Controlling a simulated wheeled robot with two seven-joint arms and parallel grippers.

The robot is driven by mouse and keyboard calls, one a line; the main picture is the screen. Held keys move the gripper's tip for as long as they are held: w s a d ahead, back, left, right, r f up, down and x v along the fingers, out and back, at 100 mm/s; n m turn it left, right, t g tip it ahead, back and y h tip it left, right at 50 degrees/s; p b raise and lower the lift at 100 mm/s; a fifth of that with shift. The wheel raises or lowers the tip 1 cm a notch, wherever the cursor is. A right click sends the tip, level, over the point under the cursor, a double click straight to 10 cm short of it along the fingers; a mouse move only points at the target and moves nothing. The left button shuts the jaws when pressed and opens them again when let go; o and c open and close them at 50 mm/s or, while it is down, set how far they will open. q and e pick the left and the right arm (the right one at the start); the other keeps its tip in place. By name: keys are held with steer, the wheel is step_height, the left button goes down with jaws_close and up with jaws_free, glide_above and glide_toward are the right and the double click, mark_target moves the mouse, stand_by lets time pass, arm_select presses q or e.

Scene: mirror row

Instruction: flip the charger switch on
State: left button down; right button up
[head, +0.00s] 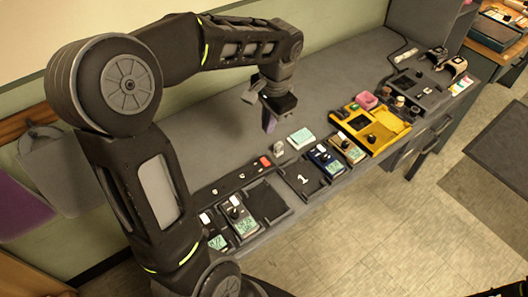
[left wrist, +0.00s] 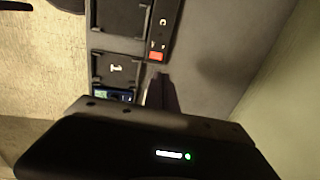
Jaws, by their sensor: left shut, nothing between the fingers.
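A red switch (head: 265,162) sits at the far end of a long black strip (head: 228,183), which looks like the charger, along the back of the bench devices. In the left wrist view the red switch (left wrist: 156,56) lies just beyond the fingertips, at the near end of the strip (left wrist: 165,25). Whether it is on or off is too small to tell. My left gripper (head: 269,124) points down above the bench, apart from the switch. Its fingers (left wrist: 162,80) are shut and empty. My right gripper is not in view.
Several handheld meters stand in black trays along the front, including one tray marked 1 (head: 304,178). A pale box (head: 301,138) and a small grey item (head: 279,149) are near the switch. A yellow tray (head: 372,128) is farther right. The bench behind is clear.

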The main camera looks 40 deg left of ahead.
mark_target(262, 160)
arm_select(q)
steer(key=f, duration=0.4)
steer(key=a+f+p, duration=0.1)
steer(key=f, duration=0.4)
steer(key=f+p, duration=0.1)
steer(key=f, duration=0.3)
steer(key=shift+w+a+f, duration=0.25)
steer(key=shift+a+f, duration=0.1)
steer(key=shift+a, duration=0.05)
steer(key=shift+a+f+b, duration=0.2)
steer(key=shift+f+b, duration=0.45)
steer(key=shift+b, duration=0.2)
steer(key=shift+s+d+r, duration=0.1)
steer(key=shift+r, duration=0.25)
steer(key=shift+f, duration=0.15)
